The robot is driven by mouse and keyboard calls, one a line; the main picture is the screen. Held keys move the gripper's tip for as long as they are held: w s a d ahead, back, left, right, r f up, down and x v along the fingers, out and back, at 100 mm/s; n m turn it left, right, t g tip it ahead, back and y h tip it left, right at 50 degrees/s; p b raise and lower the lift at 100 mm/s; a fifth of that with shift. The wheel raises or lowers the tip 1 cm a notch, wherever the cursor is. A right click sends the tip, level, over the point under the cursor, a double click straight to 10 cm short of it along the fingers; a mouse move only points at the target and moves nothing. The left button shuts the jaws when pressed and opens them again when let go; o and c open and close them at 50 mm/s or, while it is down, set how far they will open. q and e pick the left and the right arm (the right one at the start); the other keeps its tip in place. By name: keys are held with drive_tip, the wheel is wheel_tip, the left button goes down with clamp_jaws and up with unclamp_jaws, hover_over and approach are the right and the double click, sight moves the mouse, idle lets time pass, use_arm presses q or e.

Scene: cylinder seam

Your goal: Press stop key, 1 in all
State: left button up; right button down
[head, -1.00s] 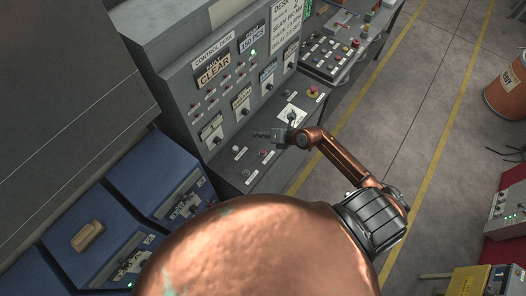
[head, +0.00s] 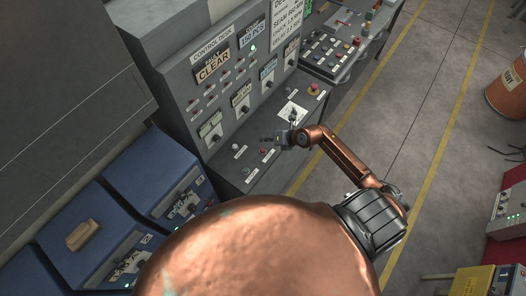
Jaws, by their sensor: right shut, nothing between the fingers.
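The control desk (head: 170,62) has a sloping panel with small keys near its front end. A red key (head: 263,151) and a white key (head: 236,147) sit there beside small white labels, too small to read. A red mushroom button on a yellow base (head: 314,88) is farther up the panel. My right gripper (head: 266,139) is shut and empty, just above the red key in the picture. I cannot tell whether it touches the panel. My left gripper is not in view.
Blue cabinets (head: 103,222) stand at the lower left. A second desk with several buttons (head: 333,48) is beyond. An orange drum (head: 508,88) is at the right, and the floor between is clear. My own copper body fills the lower middle.

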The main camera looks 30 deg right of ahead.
drive_tip(key=b, duration=0.4)
hover_over(264, 150)
wheel_tip(264, 150, down, 5)
drive_tip(key=shift+f, duration=0.6)
drive_tip(key=shift+f, duration=0.15)
idle(0.5)
drive_tip(key=shift+f+b, duration=0.3)
drive_tip(key=shift+b, duration=0.05)
drive_tip(key=shift+s+f+b, duration=0.1)
drive_tip(key=shift+f+b, duration=0.2)
drive_tip(key=shift+f, duration=0.2)
idle(0.7)
idle(0.3)
drive_tip(key=shift+r+p, duration=0.95)
drive_tip(key=shift+p, duration=0.05)
